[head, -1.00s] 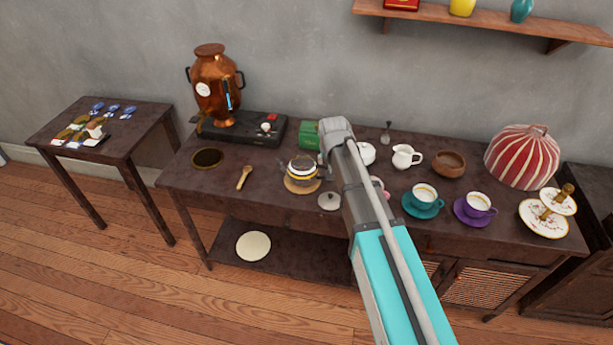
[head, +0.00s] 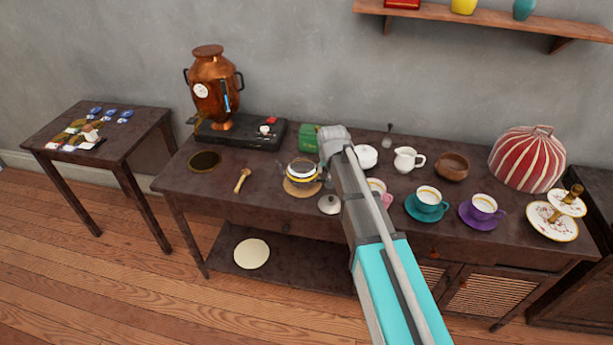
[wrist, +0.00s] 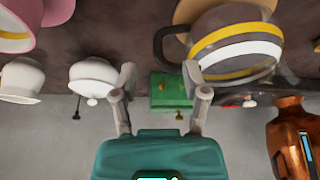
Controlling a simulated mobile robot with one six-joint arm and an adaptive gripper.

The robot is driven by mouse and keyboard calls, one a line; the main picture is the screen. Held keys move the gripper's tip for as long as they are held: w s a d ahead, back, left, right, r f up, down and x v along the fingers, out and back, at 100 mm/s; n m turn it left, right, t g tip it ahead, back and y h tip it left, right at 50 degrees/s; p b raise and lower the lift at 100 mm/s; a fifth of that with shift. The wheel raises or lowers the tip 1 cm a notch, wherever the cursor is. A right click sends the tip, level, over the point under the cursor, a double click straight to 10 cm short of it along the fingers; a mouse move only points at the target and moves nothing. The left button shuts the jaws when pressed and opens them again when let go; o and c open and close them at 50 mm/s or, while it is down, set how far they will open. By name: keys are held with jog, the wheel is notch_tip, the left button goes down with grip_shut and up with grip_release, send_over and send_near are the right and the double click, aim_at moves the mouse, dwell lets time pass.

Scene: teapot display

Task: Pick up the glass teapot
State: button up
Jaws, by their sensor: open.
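The glass teapot (head: 303,173) stands on a round tan mat (head: 301,188) near the middle of the table. It has yellow and white bands. It shows large and upside down at the upper right of the wrist view (wrist: 238,48), its dark loop handle on the left. My gripper (wrist: 158,72) is open and empty. Its fingers are apart, with the handle in the picture just above the right fingertip; I cannot tell the exact gap. In the head view my arm hides the fingers.
A pale lid (head: 329,204) lies right of the teapot. A green box (head: 310,138) and a white lidded pot (head: 366,157) stand behind. A pink cup (head: 377,187) is partly behind my arm. A copper urn (head: 214,85) and wooden spoon (head: 242,181) are left.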

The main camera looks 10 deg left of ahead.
jog(key=shift+b+x, duration=2.4)
jog(key=shift+x, duration=0.25)
jog(key=shift+d, duration=0.1)
jog(key=shift+c, duration=0.3)
grip_shut()
